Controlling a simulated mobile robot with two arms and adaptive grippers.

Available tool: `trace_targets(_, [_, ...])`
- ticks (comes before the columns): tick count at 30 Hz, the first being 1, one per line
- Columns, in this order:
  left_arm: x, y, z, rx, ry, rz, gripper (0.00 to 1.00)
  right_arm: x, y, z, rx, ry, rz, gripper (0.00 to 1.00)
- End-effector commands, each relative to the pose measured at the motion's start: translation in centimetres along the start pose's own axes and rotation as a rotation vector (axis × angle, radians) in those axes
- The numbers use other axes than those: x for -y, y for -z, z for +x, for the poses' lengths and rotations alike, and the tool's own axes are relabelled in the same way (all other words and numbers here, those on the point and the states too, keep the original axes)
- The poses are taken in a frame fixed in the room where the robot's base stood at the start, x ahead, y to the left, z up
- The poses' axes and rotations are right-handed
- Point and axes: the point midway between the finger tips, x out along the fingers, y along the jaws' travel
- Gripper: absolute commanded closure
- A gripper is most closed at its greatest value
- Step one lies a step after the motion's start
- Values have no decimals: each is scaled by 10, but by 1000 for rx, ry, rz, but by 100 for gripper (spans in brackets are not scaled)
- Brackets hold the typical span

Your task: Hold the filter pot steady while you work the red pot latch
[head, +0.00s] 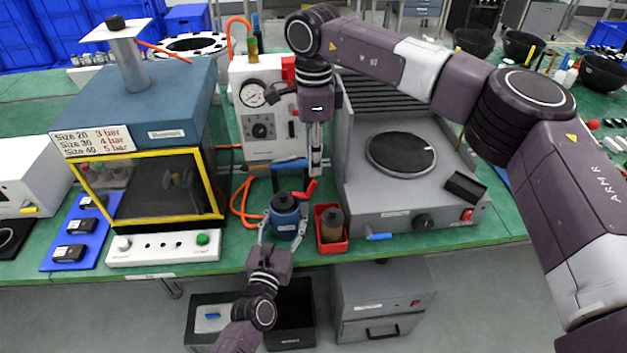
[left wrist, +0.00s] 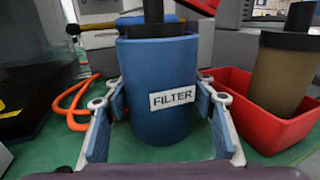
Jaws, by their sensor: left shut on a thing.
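The blue filter pot (head: 285,222) stands upright at the front edge of the green bench. In the left wrist view its white FILTER label faces me on the pot (left wrist: 160,120). My left gripper (head: 281,230) has a finger on each side of the pot's body and is shut on it; both pads also show in the left wrist view (left wrist: 158,130). The red latch (head: 309,188) sticks up at the pot's right side. My right gripper (head: 316,168) points down just above the latch; whether its fingers are parted or touch the latch is unclear.
A red tray (head: 331,245) with a brown, dark-topped pot (head: 332,222) stands close on the right. A grey hotplate unit (head: 400,200) lies beyond it. A blue chamber with a yellow-framed door (head: 150,188) is on the left. An orange hose (head: 238,205) curls beside the filter pot.

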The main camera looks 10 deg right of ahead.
Motion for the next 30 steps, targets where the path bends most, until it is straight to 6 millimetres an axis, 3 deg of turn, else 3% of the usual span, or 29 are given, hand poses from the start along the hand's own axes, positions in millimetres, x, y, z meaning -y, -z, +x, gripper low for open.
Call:
trace_targets(6, [0,1,0,-2,0,1,84,-1,0,45,-1,-3,-1,74])
trace_targets(12, [0,1,0,-2,0,1,84,0,0,69,-1,-1,-1,74])
trace_targets(24, [0,1,0,-2,0,1,84,0,0,76,0,1,-1,74])
trace_targets(30, [0,1,0,-2,0,1,84,0,0,76,0,1,-1,96])
